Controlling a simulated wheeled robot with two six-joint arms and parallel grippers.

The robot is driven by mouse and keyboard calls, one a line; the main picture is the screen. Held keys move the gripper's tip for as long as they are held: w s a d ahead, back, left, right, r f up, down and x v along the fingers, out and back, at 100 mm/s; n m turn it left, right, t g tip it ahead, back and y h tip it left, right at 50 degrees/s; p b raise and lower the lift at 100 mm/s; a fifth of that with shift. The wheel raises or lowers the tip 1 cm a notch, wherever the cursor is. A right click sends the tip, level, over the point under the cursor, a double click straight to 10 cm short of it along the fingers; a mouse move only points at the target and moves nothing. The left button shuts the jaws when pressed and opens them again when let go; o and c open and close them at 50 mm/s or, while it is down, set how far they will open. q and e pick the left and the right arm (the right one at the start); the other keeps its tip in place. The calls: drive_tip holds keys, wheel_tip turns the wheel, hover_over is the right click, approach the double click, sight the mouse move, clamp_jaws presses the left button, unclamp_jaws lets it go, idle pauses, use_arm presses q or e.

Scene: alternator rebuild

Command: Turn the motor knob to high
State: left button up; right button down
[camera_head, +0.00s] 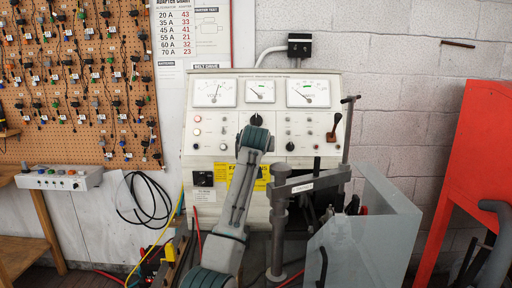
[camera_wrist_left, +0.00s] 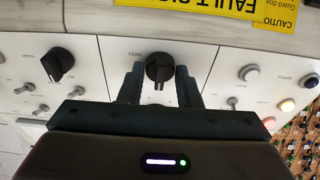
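The control panel (camera_head: 215,125) stands against the wall in the head view. In the left wrist view a black knob (camera_wrist_left: 159,66) sits on the white panel face, with a pale pointer mark toward the bottom of the picture and a small label beside it. My left gripper (camera_wrist_left: 161,80) has one finger on each side of this knob, with narrow gaps visible. In the head view my left arm reaches up to the panel, and its wrist hides the gripper and this knob. My right gripper does not show.
A second black knob (camera_wrist_left: 58,64) and several toggle switches are nearby. A red frame (camera_head: 480,140) is at far right, a pegboard (camera_head: 80,95) at left.

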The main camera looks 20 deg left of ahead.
use_arm(q)
drive_tip(key=m+p, duration=0.6)
drive_tip(key=m+h+p, duration=0.1)
drive_tip(key=m+p, duration=0.5)
drive_tip(key=m, duration=0.1)
drive_tip(key=m+g+h+p, duration=0.1)
drive_tip(key=m+p, duration=0.6)
drive_tip(key=shift+a+r, duration=0.2)
drive_tip(key=shift+r, duration=0.15)
drive_tip(key=shift+f+m+g+p, duration=0.15)
drive_tip(key=shift+m+g+p, duration=0.15)
drive_tip(key=shift+m+p, duration=0.85)
drive_tip(key=shift+m, duration=0.35)
